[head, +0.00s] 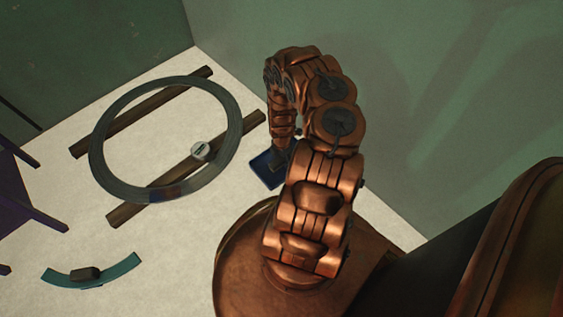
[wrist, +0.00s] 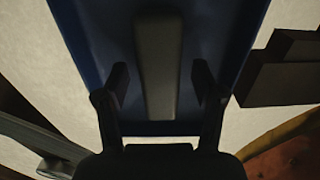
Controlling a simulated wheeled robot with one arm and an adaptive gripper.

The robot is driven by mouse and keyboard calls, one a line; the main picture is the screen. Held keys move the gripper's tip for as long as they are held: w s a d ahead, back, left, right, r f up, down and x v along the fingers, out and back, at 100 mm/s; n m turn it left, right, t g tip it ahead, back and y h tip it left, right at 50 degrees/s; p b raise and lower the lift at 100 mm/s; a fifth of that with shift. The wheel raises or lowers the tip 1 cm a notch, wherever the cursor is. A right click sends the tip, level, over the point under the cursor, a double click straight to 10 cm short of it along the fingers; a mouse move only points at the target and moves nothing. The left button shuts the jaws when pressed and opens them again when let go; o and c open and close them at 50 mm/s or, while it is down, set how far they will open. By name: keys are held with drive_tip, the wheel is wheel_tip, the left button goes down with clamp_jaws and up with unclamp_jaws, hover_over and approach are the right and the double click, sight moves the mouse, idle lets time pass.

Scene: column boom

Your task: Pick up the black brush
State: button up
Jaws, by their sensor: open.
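The black brush (wrist: 158,62) shows in the wrist view as a long dark bar lying lengthwise in a blue tray (wrist: 84,35). My gripper (wrist: 160,80) is open, with one finger on each side of the brush and a visible gap on both sides. I cannot tell how high the fingertips are above the tray. In the head view the blue tray (head: 262,176) lies on the pale floor below the end of my arm. My arm covers part of it, and the brush and fingers cannot be made out clearly there.
A teal curved piece (head: 122,268) bears a dark block (head: 85,273). Green walls (head: 440,110) stand behind.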

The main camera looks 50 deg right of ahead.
drive_tip(key=c, duration=1.3)
drive_tip(key=shift+r, duration=0.15)
wheel_tip(320, 180, up, 10)
drive_tip(key=p, duration=0.9)
